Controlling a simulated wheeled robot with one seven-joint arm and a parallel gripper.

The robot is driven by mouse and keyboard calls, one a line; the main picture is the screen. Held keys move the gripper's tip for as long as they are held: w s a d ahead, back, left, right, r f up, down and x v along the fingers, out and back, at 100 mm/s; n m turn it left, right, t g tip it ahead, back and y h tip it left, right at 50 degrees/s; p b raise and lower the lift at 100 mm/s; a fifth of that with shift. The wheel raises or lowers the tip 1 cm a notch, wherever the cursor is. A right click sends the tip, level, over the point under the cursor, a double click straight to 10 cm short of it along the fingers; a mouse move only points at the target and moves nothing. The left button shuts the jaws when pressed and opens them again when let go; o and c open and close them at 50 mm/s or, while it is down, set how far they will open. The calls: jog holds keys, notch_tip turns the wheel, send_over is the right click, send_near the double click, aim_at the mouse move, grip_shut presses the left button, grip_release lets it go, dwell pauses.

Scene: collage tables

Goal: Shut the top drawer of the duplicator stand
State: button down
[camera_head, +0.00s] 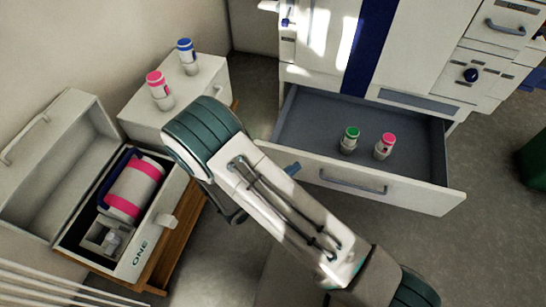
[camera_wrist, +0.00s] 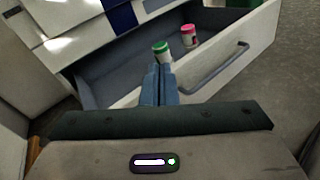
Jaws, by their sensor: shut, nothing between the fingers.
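A grey-lined drawer (camera_head: 425,188) stands pulled out below the white machine with a blue stripe (camera_head: 368,45). Its white front carries a bar handle (camera_head: 352,183); the front also shows in the wrist view (camera_wrist: 255,50). A green-capped bottle (camera_head: 350,140) and a pink-capped bottle (camera_head: 385,146) stand inside, near the front. My gripper (camera_head: 293,168) is shut and empty, at the drawer front left of the handle. In the wrist view the blue fingers (camera_wrist: 158,80) overlap the front's upper edge. I cannot tell whether they touch it.
At left, an open white case (camera_head: 140,262) holding a pink-banded cylinder (camera_head: 135,187) rests on a wooden stand (camera_head: 165,262). Behind it, a white box (camera_head: 208,85) carries pink-capped and blue-capped bottles. Bare floor (camera_head: 430,250) lies before the drawer. A green object (camera_head: 533,160) stands at right.

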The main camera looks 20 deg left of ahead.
aim_at(275, 150)
jog(key=s+a+f+n+t+y, duration=0.4)
jog(key=s+a+f+n+y, duration=0.1)
jog(key=a+f+n+y, duration=0.45)
jog(key=shift+m+h, duration=0.25)
jog(key=w+b, duration=0.1)
jog(key=w, duration=0.3)
jog(key=w+b, duration=0.1)
jog(key=w, duration=0.3)
jog(key=w+d+b, duration=0.1)
jog(key=w, duration=0.3)
jog(key=shift+w+d+f+b, duration=0.1)
jog(key=shift+w+b, duration=0.2)
jog(key=shift+b, duration=0.05)
jog(key=shift+w, duration=0.5)
jog(key=shift+w, duration=0.1)
